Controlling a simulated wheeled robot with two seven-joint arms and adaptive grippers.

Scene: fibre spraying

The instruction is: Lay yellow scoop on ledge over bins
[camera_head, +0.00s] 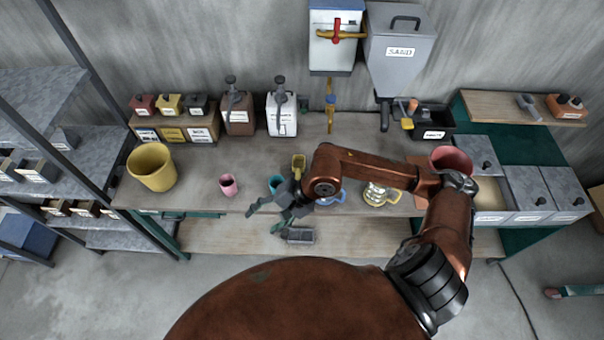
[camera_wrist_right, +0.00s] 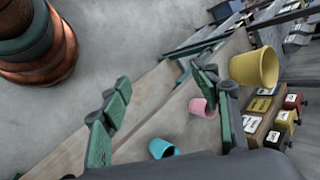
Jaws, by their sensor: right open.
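The wooden ledge (camera_head: 490,104) is at the right, above the grey lidded bins (camera_head: 525,188). My left gripper is not seen.
A pink cup (camera_head: 228,185), a teal cup (camera_head: 276,184) and a yellow bucket (camera_head: 152,167) stand on the bench. A red cup (camera_head: 450,160) is near the bins, behind my arm. The sand hopper (camera_head: 399,50) hangs at the back. Bare bench lies between bucket and pink cup.

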